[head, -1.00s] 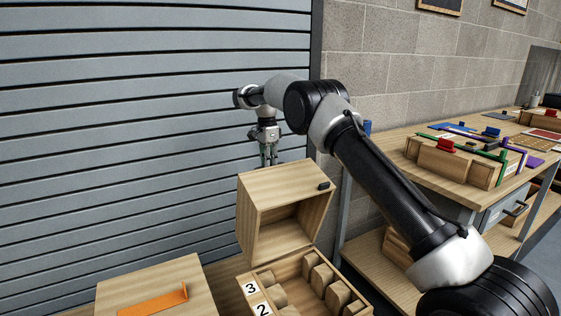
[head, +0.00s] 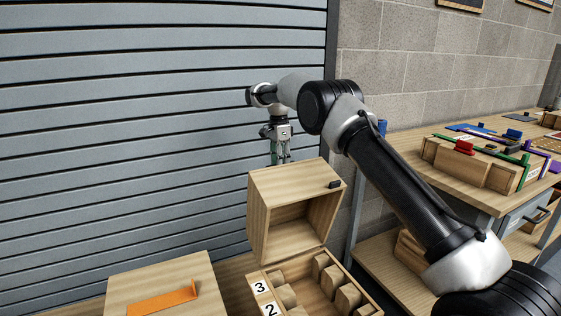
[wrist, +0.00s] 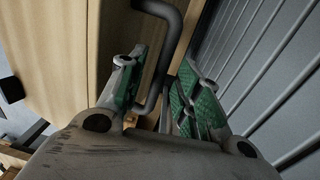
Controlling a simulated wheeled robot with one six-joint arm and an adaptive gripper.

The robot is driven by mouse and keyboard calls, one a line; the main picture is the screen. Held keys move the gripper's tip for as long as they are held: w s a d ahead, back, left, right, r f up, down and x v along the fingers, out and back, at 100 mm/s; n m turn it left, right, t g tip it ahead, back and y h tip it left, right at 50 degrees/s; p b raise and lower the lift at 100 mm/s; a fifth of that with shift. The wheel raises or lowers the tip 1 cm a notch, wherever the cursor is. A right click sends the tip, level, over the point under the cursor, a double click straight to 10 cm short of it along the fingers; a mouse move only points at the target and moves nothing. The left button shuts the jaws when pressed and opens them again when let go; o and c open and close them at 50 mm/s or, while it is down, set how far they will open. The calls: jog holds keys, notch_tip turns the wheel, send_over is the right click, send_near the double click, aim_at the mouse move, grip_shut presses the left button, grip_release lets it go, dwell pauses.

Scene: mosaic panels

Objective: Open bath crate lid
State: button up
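A wooden crate (head: 352,287) stands open at the bottom of the head view, with a box-shaped wooden lid (head: 257,225) raised up behind it. The lid's hollow side faces me. No label reading "bath" shows. My gripper (head: 281,160) is behind the lid's upper edge, pointing down, its tips partly hidden. In the wrist view, my gripper (wrist: 160,92) has its green-padded fingers apart. A dark bent handle (wrist: 172,45) runs down between them, beside the pale wood of the lid (wrist: 122,35). I cannot tell whether the handle touches either finger.
A second wooden crate (head: 185,270) with an orange handle (head: 162,301) stands at the left, closed. A workbench (head: 470,195) with mosaic pieces and a red-topped wooden block (head: 465,164) is at the right. A grey slatted shutter (head: 130,130) is close behind my gripper.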

notch_tip(320, 180, up, 7)
jog(key=shift+w+r, duration=0.2)
jog(key=shift+w, duration=0.1)
jog(key=shift+a, duration=0.1)
jog(key=shift+c, duration=0.2)
